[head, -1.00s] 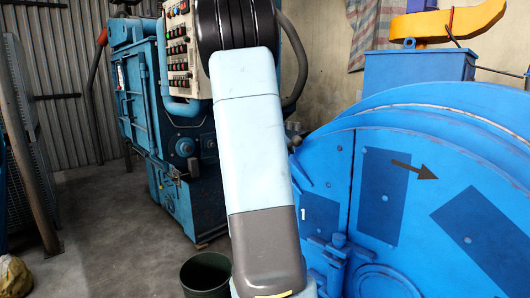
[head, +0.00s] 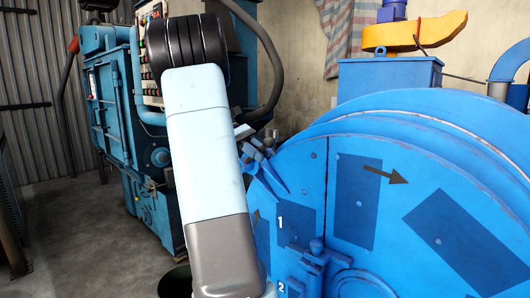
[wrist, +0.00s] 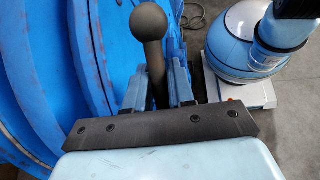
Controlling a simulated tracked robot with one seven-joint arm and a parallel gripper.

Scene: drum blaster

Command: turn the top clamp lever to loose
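In the wrist view a dark lever with a round ball knob (wrist: 149,22) stands up between the two blue fingers of my gripper (wrist: 157,88). The fingers lie on either side of its shaft, close to it. I cannot tell whether they press on it. The lever's lower end is hidden by the gripper's dark front plate. In the head view my arm hides the gripper. A blue clamp part (head: 268,172) shows at the upper left edge of the blue drum door (head: 318,200), right of my arm.
The round blue drum housing fills the right of the head view, with a latch (head: 315,258) low on its door. A blue machine with a button panel (head: 150,45) stands behind left. Grey floor (head: 85,225) is clear at left. A dark bin (head: 176,282) is partly hidden.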

